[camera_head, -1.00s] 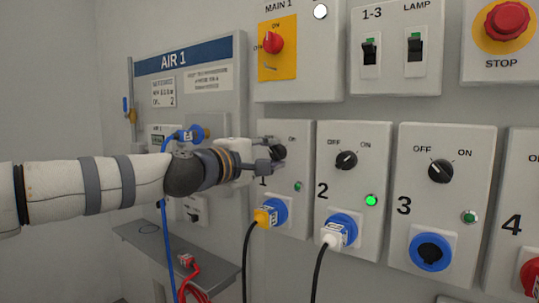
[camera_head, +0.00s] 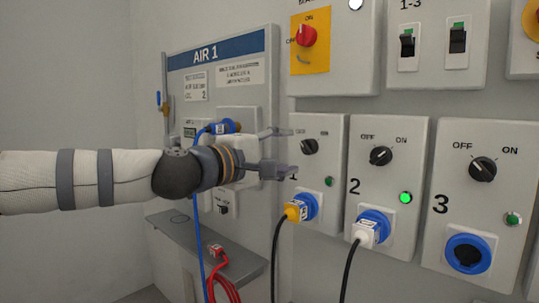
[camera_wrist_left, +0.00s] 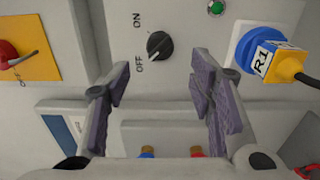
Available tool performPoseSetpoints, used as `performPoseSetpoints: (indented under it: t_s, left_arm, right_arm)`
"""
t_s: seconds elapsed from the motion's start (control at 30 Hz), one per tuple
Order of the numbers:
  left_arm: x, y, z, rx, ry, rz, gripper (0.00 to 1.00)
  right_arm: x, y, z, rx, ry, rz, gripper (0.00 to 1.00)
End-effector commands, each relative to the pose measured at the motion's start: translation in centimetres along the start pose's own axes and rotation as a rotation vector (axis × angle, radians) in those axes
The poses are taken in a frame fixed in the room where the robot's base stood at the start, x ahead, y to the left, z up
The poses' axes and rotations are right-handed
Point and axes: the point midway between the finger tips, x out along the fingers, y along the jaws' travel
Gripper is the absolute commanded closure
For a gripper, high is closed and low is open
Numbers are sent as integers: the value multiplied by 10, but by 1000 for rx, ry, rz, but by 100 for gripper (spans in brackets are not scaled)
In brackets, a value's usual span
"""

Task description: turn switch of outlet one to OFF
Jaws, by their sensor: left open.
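Outlet one's black rotary switch (camera_head: 309,147) is on the grey panel, above a yellow plug (camera_head: 298,210) in a blue socket. It also shows in the left wrist view (camera_wrist_left: 159,45), with its white mark toward the OFF label (camera_wrist_left: 141,67). Its green lamp (camera_head: 330,181) looks dim beside outlet two's bright lamp. My left gripper (camera_head: 285,152) is open and empty, left of the switch and apart from it. In the wrist view, the switch appears beyond the gap between the purple-padded fingers (camera_wrist_left: 163,90). The panel's left labels are partly hidden by the fingers in the head view. My right gripper is not in view.
Outlet two's switch (camera_head: 381,156) and outlet three's switch (camera_head: 483,169) stand to the right. The red main switch (camera_head: 306,36) is above. A grey shelf (camera_head: 190,240) with a red cable is below my left arm. A blue hose (camera_head: 202,240) hangs behind the arm.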

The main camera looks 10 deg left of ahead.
Motion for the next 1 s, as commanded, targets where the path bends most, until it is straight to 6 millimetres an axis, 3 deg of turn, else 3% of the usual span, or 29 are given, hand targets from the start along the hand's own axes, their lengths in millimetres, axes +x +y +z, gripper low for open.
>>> performPoseSetpoints:
  t_s: [0.1,0.23,0.6,0.67,0.77,0.87,1.0]
  left_arm:
    - [-30,1,-1,0,1,2,51]
    - [-50,1,0,1,0,1,51]
    - [-56,-1,0,0,-1,-2,51]
    - [-55,-11,4,4,-5,-22,51]
    - [-50,-64,22,30,-31,-128,51]
    - [-59,-154,52,77,-80,-304,51]
    - [-105,-278,97,155,-172,-562,51]
  right_arm:
    - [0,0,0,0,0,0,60]
    - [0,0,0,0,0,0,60]
    - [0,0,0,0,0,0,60]
    - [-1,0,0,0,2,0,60]
    - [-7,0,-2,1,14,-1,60]
    - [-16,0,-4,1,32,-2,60]
    - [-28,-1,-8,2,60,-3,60]
